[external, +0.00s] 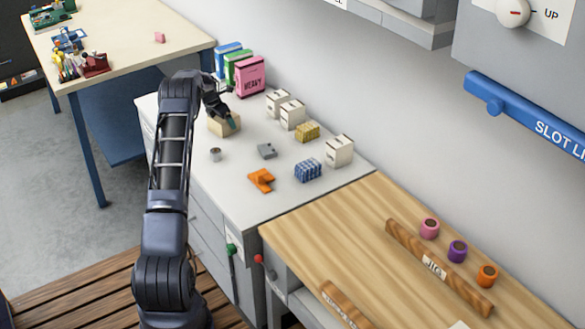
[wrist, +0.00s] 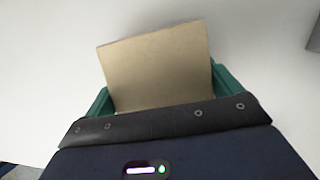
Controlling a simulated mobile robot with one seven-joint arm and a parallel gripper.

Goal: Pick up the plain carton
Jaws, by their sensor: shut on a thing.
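The plain carton (external: 226,127) is a tan box near the far left part of the white counter. My gripper (external: 232,121) is over it, reaching down from above, and is shut on it. In the wrist view the carton (wrist: 158,68) shows as a plain tan face between the two green fingers of my gripper (wrist: 160,90), one on each side. I cannot tell whether the carton touches the counter or is slightly raised.
A pink box marked HEAVY (external: 250,76) stands behind the carton with green and blue ones. White boxes (external: 292,114) line the wall. A small grey cylinder (external: 215,154), a grey block (external: 267,151) and orange piece (external: 261,180) lie nearer on the white counter (external: 225,190).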

